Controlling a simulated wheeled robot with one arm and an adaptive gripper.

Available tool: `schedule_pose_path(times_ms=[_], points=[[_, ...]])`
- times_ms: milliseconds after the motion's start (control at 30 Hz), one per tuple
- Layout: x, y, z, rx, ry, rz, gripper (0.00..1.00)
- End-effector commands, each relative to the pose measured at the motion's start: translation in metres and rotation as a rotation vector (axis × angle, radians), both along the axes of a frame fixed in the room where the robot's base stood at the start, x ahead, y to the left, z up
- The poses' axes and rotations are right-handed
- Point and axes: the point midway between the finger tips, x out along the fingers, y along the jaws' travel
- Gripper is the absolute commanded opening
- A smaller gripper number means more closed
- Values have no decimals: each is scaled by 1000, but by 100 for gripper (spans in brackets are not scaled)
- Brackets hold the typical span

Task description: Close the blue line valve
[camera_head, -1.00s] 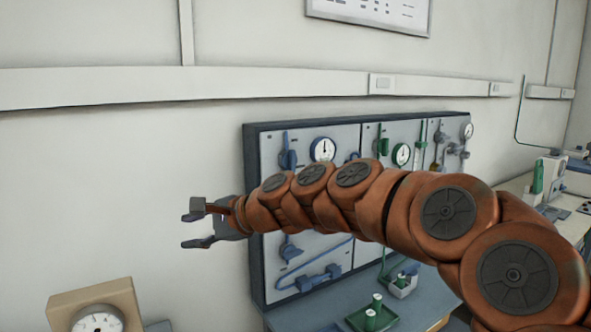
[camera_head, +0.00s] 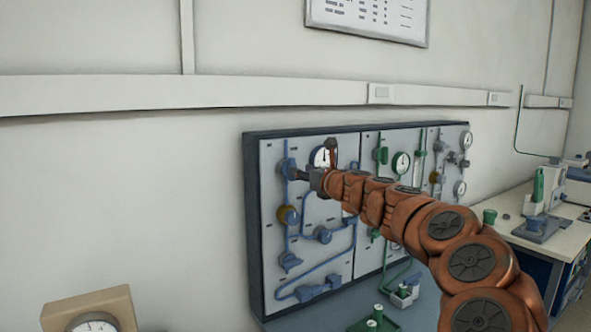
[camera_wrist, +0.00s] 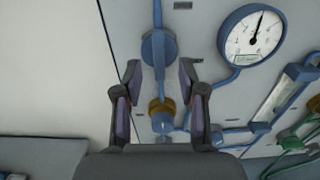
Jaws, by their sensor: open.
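The blue line runs on the left section of a wall panel. Its upper blue valve (camera_head: 287,167) sits near the panel's top left; in the wrist view its rounded blue body (camera_wrist: 158,47) lies just beyond my fingertips. My gripper (camera_head: 297,174) is open in front of this valve. In the wrist view the two fingers of my gripper (camera_wrist: 160,72) stand apart on either side of the blue pipe, with nothing held. Whether a finger touches the valve I cannot tell. Another blue valve (camera_head: 290,260) sits lower on the same line.
A brass-coloured fitting (camera_head: 288,215) sits below the upper valve, also seen in the wrist view (camera_wrist: 162,106). A round gauge (camera_wrist: 252,35) is to the right. A blue knob (camera_head: 322,235) and green-line fittings (camera_head: 381,154) are further right. Bare wall lies left.

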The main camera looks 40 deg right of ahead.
Motion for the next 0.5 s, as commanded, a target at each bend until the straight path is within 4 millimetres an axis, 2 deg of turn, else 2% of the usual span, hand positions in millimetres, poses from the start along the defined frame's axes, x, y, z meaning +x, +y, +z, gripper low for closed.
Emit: schedule_pose_path(times_ms=[100,200,500], points=[[18,1,-2,-2,5,3,41],[27,-1,-1,-2,3,0,41],[40,-1,-1,-2,2,2,41]])
